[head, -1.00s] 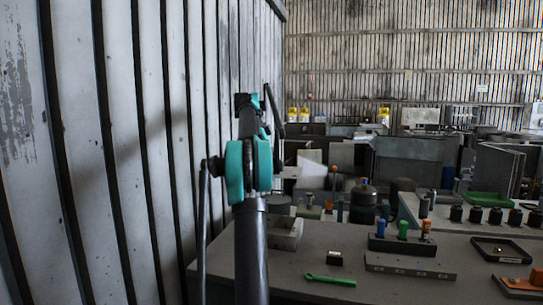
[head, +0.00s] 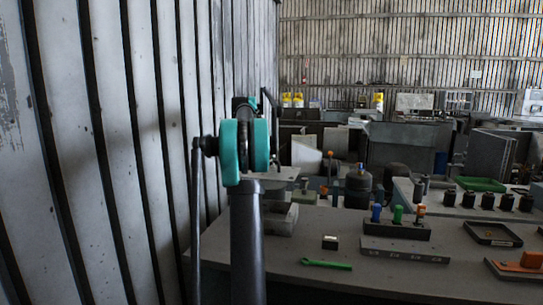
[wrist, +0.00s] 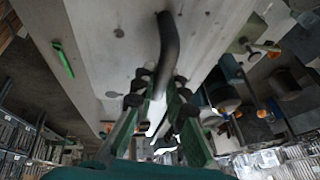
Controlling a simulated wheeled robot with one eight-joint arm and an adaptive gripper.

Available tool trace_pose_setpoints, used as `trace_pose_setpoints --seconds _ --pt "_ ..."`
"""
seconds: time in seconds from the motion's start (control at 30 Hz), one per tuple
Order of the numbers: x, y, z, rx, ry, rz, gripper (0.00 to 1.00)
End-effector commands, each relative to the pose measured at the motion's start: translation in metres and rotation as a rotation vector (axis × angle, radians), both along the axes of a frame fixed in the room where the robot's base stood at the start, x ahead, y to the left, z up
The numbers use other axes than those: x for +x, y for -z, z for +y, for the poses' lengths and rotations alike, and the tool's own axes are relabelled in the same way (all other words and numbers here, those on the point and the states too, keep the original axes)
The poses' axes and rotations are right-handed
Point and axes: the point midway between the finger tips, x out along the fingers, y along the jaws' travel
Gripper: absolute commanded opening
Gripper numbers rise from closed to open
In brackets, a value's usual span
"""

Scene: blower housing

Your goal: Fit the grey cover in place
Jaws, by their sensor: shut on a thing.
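The grey cover (wrist: 95,35) appears in the wrist view as a flat pale plate with small dark round marks and a dark curved handle (wrist: 168,45). My gripper (wrist: 157,100) has its green-sided fingers closed around the near end of this handle. In the head view my gripper is hidden behind my own arm. A thin grey plate edge (head: 283,173), probably the cover, shows just right of the arm above the bench. The housing cannot be told for sure; a low grey open box (head: 282,222) on the bench stands partly behind my arm.
The grey bench (head: 300,240) holds a green wrench (head: 326,265), a small black block (head: 330,242), a rack with coloured pegs (head: 398,230), a grey bar (head: 405,250) and a black tray (head: 493,234). A ribbed wall (head: 100,150) stands close on the left.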

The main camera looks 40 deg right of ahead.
Motion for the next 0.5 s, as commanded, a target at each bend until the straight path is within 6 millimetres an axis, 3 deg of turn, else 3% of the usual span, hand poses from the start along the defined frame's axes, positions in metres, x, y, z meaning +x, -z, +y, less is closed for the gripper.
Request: trace_pose_setpoints --seconds 0.5 --pt "-0.001 0.056 0.002 0.0 0.0 0.0 0.0"
